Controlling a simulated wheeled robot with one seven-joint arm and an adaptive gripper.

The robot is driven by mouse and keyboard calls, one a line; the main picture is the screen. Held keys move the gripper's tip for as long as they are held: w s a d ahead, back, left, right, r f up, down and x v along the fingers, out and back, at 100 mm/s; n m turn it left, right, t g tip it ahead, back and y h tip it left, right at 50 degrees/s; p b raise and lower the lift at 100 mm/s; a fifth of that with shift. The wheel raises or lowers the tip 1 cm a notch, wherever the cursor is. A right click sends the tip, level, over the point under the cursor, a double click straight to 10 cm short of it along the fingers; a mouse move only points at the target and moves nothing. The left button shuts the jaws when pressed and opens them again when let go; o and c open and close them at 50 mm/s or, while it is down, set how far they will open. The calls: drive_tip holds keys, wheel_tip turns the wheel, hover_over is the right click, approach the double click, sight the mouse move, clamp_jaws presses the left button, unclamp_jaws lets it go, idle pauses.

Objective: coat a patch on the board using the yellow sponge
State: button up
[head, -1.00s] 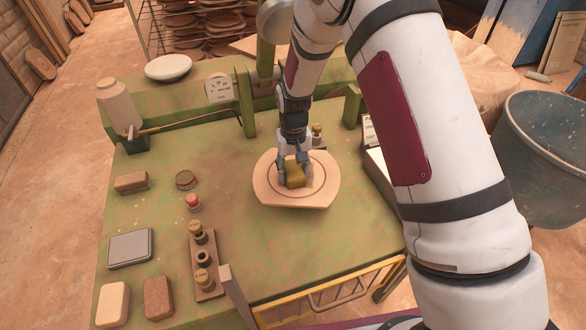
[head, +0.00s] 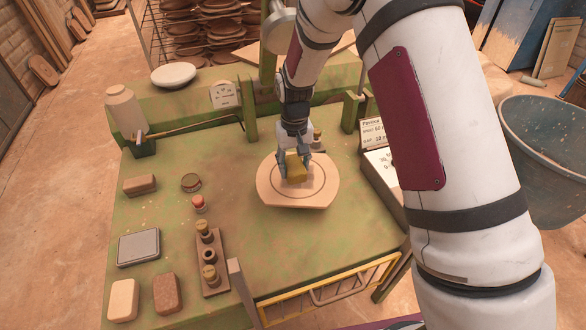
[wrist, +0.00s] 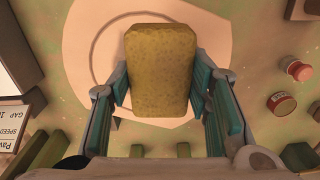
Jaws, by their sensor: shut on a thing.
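The yellow sponge (head: 295,166) is held between the two fingers of my gripper (head: 293,168). In the wrist view the sponge (wrist: 160,70) fills the middle, with a teal finger pad on each side. The board (head: 298,198) is a pale round disc with a flat front edge and a ring line, lying on the green table. The sponge is over the middle of the board; I cannot tell whether it touches. The board also shows behind the sponge in the wrist view (wrist: 82,40). The sponge hides part of the board's surface. No coated patch is clearly visible.
A wooden holder with stamps (head: 211,262), a red button (head: 199,203), a round tin (head: 190,182), a grey pad (head: 138,247) and several blocks lie on the left. A sign (head: 376,133) stands at right. A yellow rail (head: 330,290) runs along the front. A green post (head: 249,115) stands behind.

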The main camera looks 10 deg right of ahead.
drive_tip(key=shift+r, duration=0.95)
